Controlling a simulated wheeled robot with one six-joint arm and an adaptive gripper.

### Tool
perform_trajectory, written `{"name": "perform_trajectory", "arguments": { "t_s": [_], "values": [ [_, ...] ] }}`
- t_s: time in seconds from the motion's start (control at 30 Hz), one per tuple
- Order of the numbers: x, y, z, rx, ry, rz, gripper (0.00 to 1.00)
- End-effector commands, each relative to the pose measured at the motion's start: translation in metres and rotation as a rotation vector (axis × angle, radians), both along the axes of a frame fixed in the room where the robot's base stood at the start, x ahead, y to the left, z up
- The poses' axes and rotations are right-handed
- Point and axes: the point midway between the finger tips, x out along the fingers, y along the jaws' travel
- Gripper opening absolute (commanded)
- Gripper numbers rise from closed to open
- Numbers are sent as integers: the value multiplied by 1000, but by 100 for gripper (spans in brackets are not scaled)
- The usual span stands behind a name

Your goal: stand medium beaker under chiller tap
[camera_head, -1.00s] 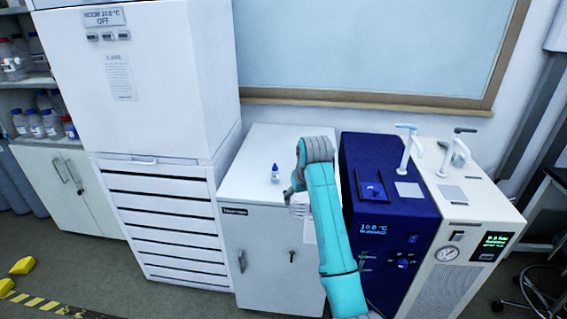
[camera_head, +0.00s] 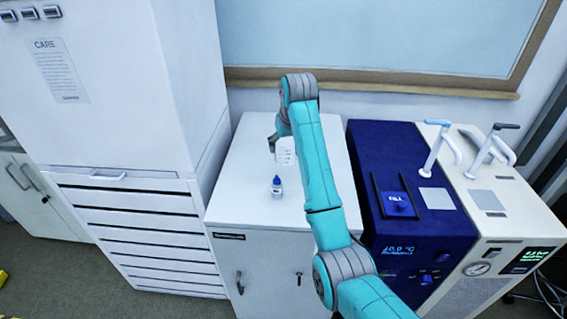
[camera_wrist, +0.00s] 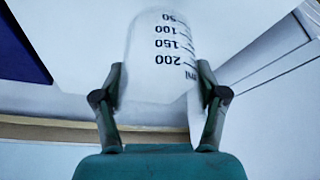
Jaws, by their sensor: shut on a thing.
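The medium beaker is a clear, whitish vessel with dark graduation marks; it shows in the wrist view (camera_wrist: 163,45) and the head view (camera_head: 285,152). My gripper (camera_wrist: 161,78) is shut on it, one finger on each side. In the head view the beaker is over the white cabinet top, and my arm partly hides the gripper. A white tap with a light blue handle (camera_head: 438,148) stands at the blue chiller (camera_head: 365,150), with a grey plate (camera_head: 436,198) in front of it. The beaker is well left of this tap.
A small blue-capped bottle (camera_head: 277,188) stands on the white cabinet (camera_head: 235,190). A white unit (camera_head: 520,205) at right has a dark-handled tap (camera_head: 490,150) and its own grey plate (camera_head: 491,200). A dark-railed "FILL" panel (camera_head: 396,200) rises from the blue top. A tall white cabinet stands left.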

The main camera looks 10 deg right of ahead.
Motion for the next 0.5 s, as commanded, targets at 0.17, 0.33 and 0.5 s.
{"name": "perform_trajectory", "arguments": {
  "t_s": [0.17,0.33,0.5],
  "values": [
    [-1,0,-34,0,6,0,15],
    [-1,0,-52,0,3,0,15],
    [-1,0,-63,0,3,0,15]
  ]
}}
